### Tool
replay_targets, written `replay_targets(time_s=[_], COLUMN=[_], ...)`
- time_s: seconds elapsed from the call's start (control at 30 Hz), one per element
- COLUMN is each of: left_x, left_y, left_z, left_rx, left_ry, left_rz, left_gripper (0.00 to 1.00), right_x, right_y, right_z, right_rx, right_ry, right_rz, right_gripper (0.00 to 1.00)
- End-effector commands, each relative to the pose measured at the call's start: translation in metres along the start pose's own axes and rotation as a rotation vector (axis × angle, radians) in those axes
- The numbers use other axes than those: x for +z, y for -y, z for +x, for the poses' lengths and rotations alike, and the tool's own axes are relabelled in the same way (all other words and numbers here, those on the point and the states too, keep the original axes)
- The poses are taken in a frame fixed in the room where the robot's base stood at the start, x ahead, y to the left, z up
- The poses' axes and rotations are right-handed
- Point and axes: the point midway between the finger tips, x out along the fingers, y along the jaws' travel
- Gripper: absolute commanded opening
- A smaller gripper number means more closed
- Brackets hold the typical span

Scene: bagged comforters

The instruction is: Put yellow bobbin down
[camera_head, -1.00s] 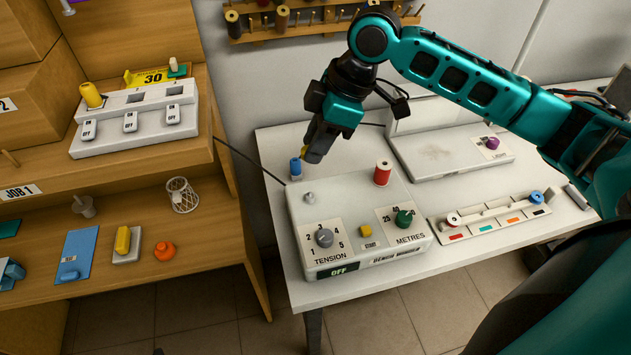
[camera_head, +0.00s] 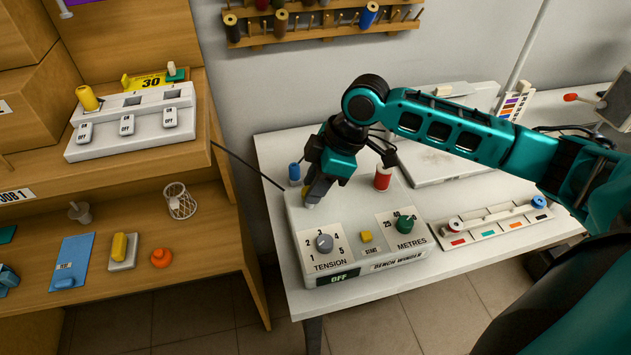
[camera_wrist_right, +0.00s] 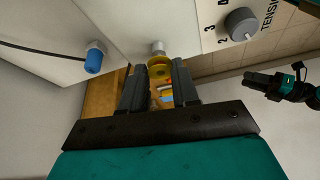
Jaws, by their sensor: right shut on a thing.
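My right gripper (camera_head: 316,192) is shut on the yellow bobbin (camera_wrist_right: 159,70) and holds it over the bench winder (camera_head: 350,257). In the head view the fingers hide most of the bobbin. The winder's short metal spindle (camera_wrist_right: 157,47) shows just beyond the bobbin in the right wrist view, close to it and nearly in line. I cannot tell whether they touch. A dark gripper with teal parts, apparently my left one (camera_wrist_right: 285,85), shows at the right of the wrist view; its jaws are unclear.
The tension knob (camera_head: 324,242) is in front of the gripper. A long white tray (camera_head: 490,224) lies to the right. Wooden shelves (camera_head: 225,155) stand at the left.

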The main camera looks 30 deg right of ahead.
Motion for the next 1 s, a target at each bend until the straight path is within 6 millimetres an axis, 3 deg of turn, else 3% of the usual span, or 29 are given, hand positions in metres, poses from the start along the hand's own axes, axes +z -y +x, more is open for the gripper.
replay_targets(time_s=[0.43,0.47,0.7,1.0], left_x=[-0.0046,-0.0046,-0.0046,-0.0036], left_y=[0.0009,0.0009,0.0011,0.0012], left_z=[-0.0006,-0.0006,-0.0007,-0.0002], left_rx=[-0.001,-0.001,-0.002,-0.002], left_ry=[-0.006,-0.006,-0.006,-0.005], left_rz=[0.001,0.001,0.001,0.001], left_gripper=[0.43,0.43,0.43,0.43], right_x=[0.0043,0.0044,0.0043,0.0034], right_y=[0.0006,0.0006,0.0004,-0.0001], right_z=[0.0106,0.0106,0.0103,0.0078], right_rx=[-0.002,-0.002,-0.001,0.000], right_ry=[0.000,0.000,0.001,0.001], right_rz=[0.000,0.000,0.000,0.000], right_gripper=[0.02,0.32,0.55,0.55])
